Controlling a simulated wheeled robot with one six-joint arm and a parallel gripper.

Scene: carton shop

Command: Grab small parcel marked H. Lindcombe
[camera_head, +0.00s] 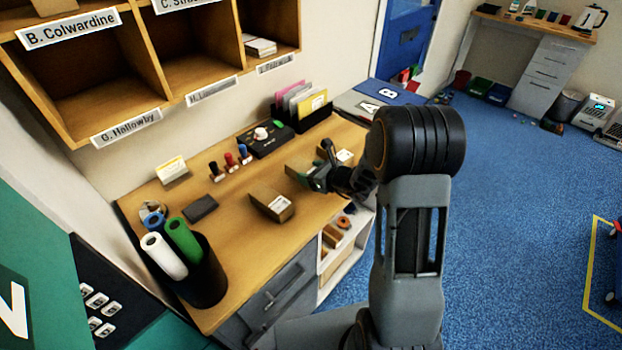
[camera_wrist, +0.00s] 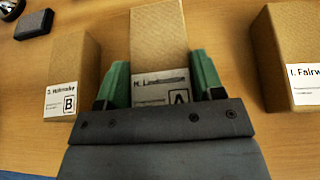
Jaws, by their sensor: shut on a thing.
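The small parcel marked H. Lindcombe (camera_wrist: 160,40) is a brown box in the middle of the wrist view. Its white label shows the name, partly covered, and a boxed letter A. My gripper (camera_wrist: 158,90) is shut on this parcel, with one green finger on each side of it. In the head view my gripper (camera_head: 318,178) is over the desk, and a brown box end (camera_head: 298,170) shows beside it. I cannot tell whether the parcel is lifted off the desk.
A parcel with label B (camera_wrist: 70,75) stands left of my gripper; it also shows in the head view (camera_head: 268,200). A parcel marked I. Fairw... (camera_wrist: 290,50) stands right. The desk (camera_head: 235,235) also holds stamps (camera_head: 230,162), a file rack (camera_head: 305,112) and a black bin of rolls (camera_head: 205,280). Pigeonholes (camera_head: 95,85) hang above.

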